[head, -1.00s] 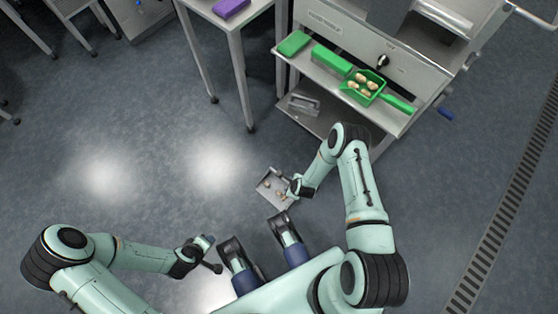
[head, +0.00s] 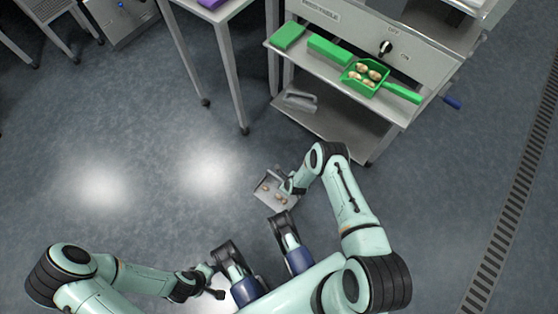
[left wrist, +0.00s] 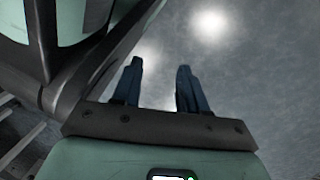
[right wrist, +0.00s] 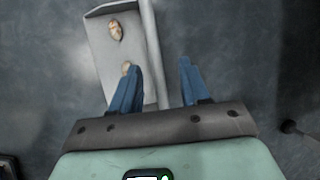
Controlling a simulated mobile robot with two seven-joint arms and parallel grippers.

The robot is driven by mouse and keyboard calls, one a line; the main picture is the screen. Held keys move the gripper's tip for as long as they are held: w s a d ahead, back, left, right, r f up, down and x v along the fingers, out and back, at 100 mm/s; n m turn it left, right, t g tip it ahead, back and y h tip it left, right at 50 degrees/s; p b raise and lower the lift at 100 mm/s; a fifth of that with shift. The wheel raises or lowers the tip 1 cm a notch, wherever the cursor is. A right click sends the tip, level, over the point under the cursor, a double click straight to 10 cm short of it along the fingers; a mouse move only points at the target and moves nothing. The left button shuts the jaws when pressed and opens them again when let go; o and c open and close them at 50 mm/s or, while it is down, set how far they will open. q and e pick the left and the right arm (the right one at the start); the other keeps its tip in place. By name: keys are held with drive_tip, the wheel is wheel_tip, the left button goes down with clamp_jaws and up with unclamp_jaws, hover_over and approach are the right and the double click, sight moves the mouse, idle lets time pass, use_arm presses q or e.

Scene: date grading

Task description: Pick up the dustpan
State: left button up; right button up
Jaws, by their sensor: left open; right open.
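The grey dustpan (head: 264,202) lies on the floor in front of me, with a few pale brown dates (right wrist: 116,31) in it. In the right wrist view its pan (right wrist: 99,50) is at the upper left, with a raised edge (right wrist: 150,45) along its right side. My right gripper (right wrist: 158,66) is open at the dustpan. Its left finger overlaps the pan and its right finger is over bare floor. I cannot tell whether they touch. In the head view the right wrist hides part of the dustpan. My left gripper (left wrist: 160,68) is open and empty above bare floor.
A grey feed table (head: 392,107) stands ahead on the right. It holds green blocks (head: 329,49) and a green scoop (head: 352,85) with several dates. A grey handled item (head: 299,98) lies on its lower shelf.

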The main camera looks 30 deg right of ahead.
sight(282, 180)
drive_tip(key=x, duration=0.1)
drive_tip(key=b+x, duration=0.2)
drive_tip(key=shift+w+a+f, duration=0.25)
drive_tip(key=shift+a+f, duration=0.05)
drive_tip(key=shift+w+f, duration=0.2)
drive_tip(key=shift+f, duration=0.1)
use_arm(q)
drive_tip(key=shift+g, duration=0.9)
drive_tip(key=s+f, duration=0.1)
drive_tip(key=s, duration=0.2)
drive_tip(key=s+f, duration=0.1)
drive_tip(key=shift+s+a+f, duration=0.3)
drive_tip(key=shift+s, duration=0.1)
use_arm(e)
clamp_jaws()
